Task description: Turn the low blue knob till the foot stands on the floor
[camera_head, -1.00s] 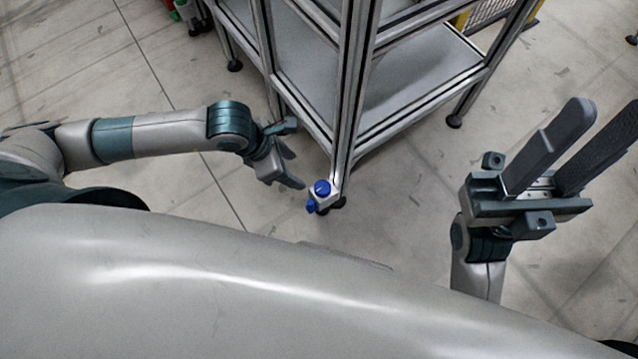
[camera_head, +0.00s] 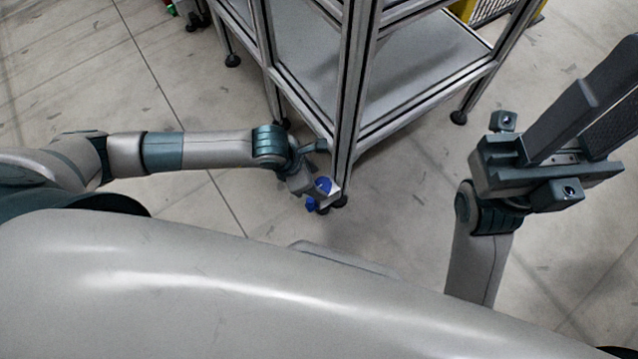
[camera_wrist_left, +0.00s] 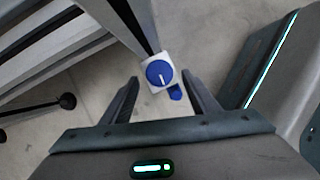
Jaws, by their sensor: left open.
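A small pale block (camera_head: 331,194) sits at the bottom of the rack's near corner post. One blue knob (camera_head: 323,185) is on its top; in the left wrist view this knob (camera_wrist_left: 159,73) has a white line. The low blue knob (camera_head: 311,205) juts from the block's side; it also shows in the left wrist view (camera_wrist_left: 176,92), partly covered by the block. A dark foot (camera_head: 341,202) shows under the post; I cannot tell whether it touches the floor. My left gripper (camera_wrist_left: 159,85) is open, its fingers either side of the knobs, apparently apart from them. My right gripper (camera_head: 603,75) is open and empty.
The metal rack (camera_head: 347,90) rises right beside my left gripper, with its post and lower shelf (camera_head: 420,65) close by. Other rack feet (camera_head: 458,117) stand on the floor. The floor (camera_head: 400,215) between the rack and my right arm is clear.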

